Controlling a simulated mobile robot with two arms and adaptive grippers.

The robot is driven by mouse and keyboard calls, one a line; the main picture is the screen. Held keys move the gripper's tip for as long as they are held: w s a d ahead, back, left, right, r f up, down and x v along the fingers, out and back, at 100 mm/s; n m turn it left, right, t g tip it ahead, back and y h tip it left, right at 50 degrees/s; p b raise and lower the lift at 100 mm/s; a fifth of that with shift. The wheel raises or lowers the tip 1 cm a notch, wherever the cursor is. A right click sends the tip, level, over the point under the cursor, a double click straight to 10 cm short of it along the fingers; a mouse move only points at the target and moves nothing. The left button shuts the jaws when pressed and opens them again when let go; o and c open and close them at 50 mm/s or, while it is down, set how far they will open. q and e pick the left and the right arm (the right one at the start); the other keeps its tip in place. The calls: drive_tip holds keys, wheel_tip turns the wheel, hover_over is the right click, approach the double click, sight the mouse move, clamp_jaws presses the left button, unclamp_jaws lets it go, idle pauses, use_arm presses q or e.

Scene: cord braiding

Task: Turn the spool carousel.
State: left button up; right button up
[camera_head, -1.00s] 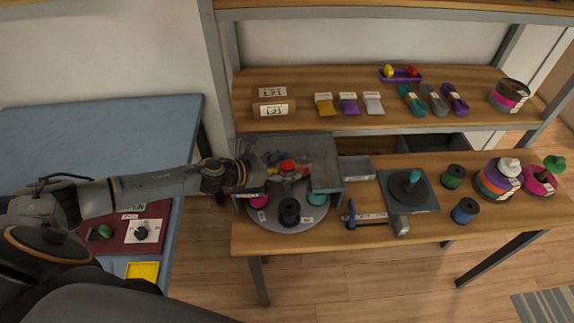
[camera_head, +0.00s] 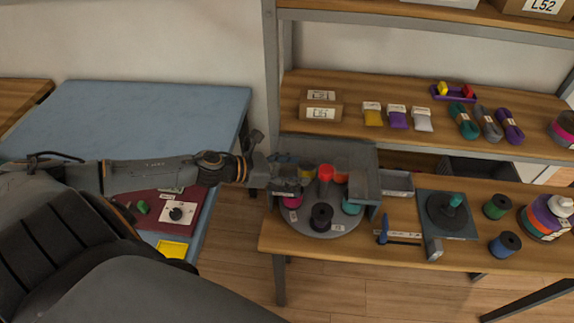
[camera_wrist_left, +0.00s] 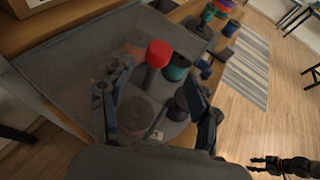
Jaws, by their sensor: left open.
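The spool carousel is a grey round turntable (camera_head: 300,226) at the left of the wooden workbench, partly under a grey hood (camera_head: 330,150). A pink spool (camera_head: 292,202), a black spool (camera_head: 321,215) and a teal spool (camera_head: 351,206) stand around its front rim. A red-topped post (camera_head: 325,173) stands behind the black one; its red top also shows in the left wrist view (camera_wrist_left: 158,53). My left gripper (camera_head: 292,172) is open at the hood's left side, left of the red top. In the left wrist view its fingers (camera_wrist_left: 160,108) are apart, with a spool (camera_wrist_left: 136,115) between or below them.
A blue table (camera_head: 150,120) stands left. A dark gripper-like part, possibly my right one, shows low right in the left wrist view (camera_wrist_left: 282,167).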

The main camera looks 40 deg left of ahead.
use_arm(q)
drive_tip(key=shift+v, duration=1.1)
